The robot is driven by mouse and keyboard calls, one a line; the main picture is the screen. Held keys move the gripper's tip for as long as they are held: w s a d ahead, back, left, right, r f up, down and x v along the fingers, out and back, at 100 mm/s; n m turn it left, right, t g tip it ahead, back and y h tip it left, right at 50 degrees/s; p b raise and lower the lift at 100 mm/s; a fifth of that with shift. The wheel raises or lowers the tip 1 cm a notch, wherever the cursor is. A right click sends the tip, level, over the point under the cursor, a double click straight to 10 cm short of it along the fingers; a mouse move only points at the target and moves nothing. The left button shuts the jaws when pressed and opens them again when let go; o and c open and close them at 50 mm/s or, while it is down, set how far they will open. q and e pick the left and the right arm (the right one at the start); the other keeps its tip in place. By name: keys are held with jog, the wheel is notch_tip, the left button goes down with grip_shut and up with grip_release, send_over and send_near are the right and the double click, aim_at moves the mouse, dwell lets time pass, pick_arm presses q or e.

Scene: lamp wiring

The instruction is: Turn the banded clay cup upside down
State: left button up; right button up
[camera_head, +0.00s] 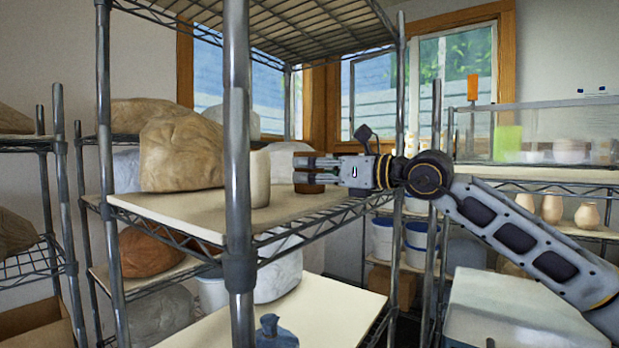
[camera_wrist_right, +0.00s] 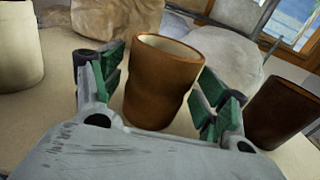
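A brown clay cup (camera_wrist_right: 160,85) with a pale inside stands upright on the board in the right wrist view, mouth up. I take it for the banded cup, though no clear band shows, only a slight waist. My right gripper (camera_wrist_right: 158,90) is open, its green-padded fingers on either side of this cup with narrow gaps. In the head view the right gripper (camera_head: 302,168) reaches in from the right over the shelf board (camera_head: 200,222). Brown clay (camera_head: 309,187) shows just below its fingers, mostly hidden. My left gripper is not in view.
A darker brown cup (camera_wrist_right: 282,108) stands close outside the right-hand finger. A cream cup (camera_wrist_right: 18,48) stands to the left, also seen in the head view (camera_head: 260,180). A large wrapped clay lump (camera_head: 182,152) sits behind. A shelf post (camera_head: 237,150) rises in front.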

jog(key=c, duration=0.7)
jog(key=shift+c, duration=0.9)
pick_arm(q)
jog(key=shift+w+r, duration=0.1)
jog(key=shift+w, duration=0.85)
pick_arm(e)
jog(key=shift+r, duration=0.15)
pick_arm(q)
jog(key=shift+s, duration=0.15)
pick_arm(e)
notch_tip(320, 180, up, 18)
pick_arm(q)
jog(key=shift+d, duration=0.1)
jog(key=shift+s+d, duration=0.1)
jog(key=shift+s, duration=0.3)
pick_arm(e)
jog(key=shift+f, duration=0.3)
